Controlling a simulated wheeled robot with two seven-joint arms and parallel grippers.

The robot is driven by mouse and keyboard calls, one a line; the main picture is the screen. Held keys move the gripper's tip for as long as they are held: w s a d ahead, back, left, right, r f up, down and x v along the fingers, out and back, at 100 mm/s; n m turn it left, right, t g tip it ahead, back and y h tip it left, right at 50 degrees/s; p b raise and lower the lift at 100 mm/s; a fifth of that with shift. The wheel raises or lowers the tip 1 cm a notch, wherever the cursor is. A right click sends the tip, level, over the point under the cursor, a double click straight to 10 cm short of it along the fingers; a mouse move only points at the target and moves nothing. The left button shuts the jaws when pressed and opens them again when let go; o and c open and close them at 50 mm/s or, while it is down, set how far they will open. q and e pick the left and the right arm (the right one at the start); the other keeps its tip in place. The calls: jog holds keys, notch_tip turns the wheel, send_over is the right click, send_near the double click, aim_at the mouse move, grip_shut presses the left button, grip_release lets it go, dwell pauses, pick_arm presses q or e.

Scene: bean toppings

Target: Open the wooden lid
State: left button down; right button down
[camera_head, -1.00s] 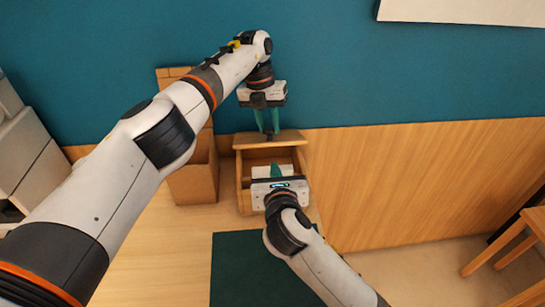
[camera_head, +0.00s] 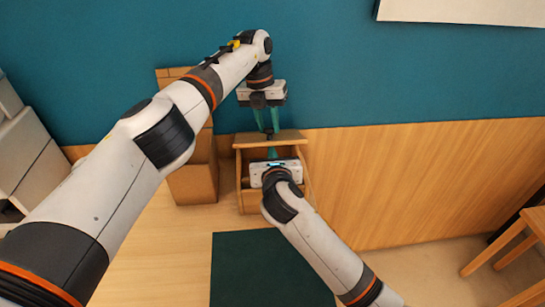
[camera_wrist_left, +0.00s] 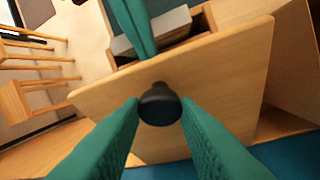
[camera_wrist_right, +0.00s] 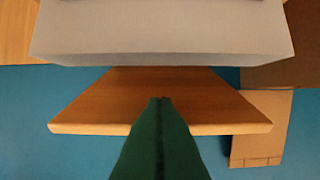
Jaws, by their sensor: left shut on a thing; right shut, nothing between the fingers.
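The wooden lid (camera_head: 290,136) is at the back of the wooden box (camera_head: 241,185), and part of the box's open inside shows in front of it. In the left wrist view the lid (camera_wrist_left: 215,85) has a black knob (camera_wrist_left: 160,105). My left gripper (camera_head: 268,131) is above the lid, shut on this knob. My right gripper (camera_head: 272,150) is shut and empty, its fingertips close to the lid's front edge. In the right wrist view its closed fingers (camera_wrist_right: 160,102) overlap the lid (camera_wrist_right: 110,105); I cannot tell whether they touch it.
A tall wooden container (camera_head: 194,184) stands just left of the box. A dark green mat (camera_head: 255,265) lies in front. A teal wall (camera_head: 400,70) with wood panelling (camera_head: 400,180) is close behind and right. A wooden stool (camera_head: 525,245) is far right.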

pick_arm(q)
jog(key=shift+s+d+f, duration=0.1)
jog(key=shift+s+f, duration=0.05)
jog(key=shift+f, duration=0.05)
pick_arm(e)
jog(key=shift+w+r, duration=0.35)
jog(key=shift+r, duration=0.55)
pick_arm(q)
jog(key=c, duration=1.5)
grip_release()
jog(key=shift+c, duration=0.2)
jog(key=o, duration=0.4)
pick_arm(e)
jog(key=shift+a, duration=0.1)
